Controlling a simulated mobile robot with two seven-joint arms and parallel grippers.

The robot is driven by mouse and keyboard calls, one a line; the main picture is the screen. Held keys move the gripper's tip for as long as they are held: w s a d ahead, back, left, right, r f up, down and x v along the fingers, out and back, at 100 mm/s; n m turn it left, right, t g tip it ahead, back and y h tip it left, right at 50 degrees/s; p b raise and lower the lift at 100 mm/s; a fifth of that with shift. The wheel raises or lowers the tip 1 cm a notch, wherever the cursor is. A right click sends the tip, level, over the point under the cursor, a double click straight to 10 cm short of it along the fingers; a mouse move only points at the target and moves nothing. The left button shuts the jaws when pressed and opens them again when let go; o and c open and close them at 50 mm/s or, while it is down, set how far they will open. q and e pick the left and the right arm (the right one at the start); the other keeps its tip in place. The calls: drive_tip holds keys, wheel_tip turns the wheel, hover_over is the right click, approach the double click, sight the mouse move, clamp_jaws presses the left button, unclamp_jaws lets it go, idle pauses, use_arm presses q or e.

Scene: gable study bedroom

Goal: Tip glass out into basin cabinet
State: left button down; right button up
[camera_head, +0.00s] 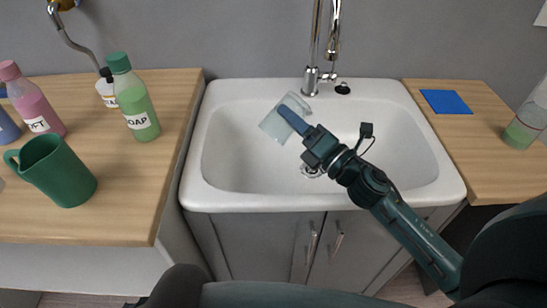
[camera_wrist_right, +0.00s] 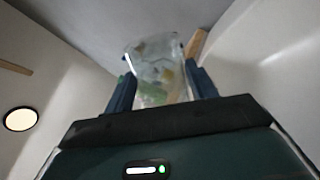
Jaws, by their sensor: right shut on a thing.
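The clear glass (camera_head: 271,126) is held over the left part of the white basin (camera_head: 230,190) of the cabinet (camera_head: 262,240). My right gripper (camera_head: 291,117) is shut on it, with blue fingers on its sides. The glass looks tilted over; which end is its mouth is hard to tell. In the right wrist view the glass (camera_wrist_right: 157,62) shows between the two fingers of my right gripper (camera_wrist_right: 160,88), with coloured patches seen through it. Whether anything is inside or pouring out cannot be told. My left gripper is not in view.
A chrome tap (camera_head: 312,80) stands at the back of the basin. The left wooden counter holds a green mug (camera_head: 60,172), a green soap bottle (camera_head: 135,105) and a pink bottle (camera_head: 35,105). The right counter holds a blue cloth-like square (camera_head: 445,101) and a clear bottle (camera_head: 524,128).

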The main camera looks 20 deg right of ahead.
drive_tip(key=shift+s+a+f+n+b, duration=0.1)
drive_tip(key=shift+a+f+n+b, duration=0.3)
drive_tip(key=shift+n, duration=0.5)
drive_tip(key=shift+s+a+r+n+g+y+p, duration=0.1)
drive_tip(key=shift+a+n+g+y+p, duration=0.15)
drive_tip(key=shift+n, duration=0.4)
drive_tip(key=shift+s+a+r+n+g+y+p, duration=0.1)
drive_tip(key=shift+a+n+g+y+p, duration=0.1)
drive_tip(key=shift+n, duration=0.45)
idle(1.0)
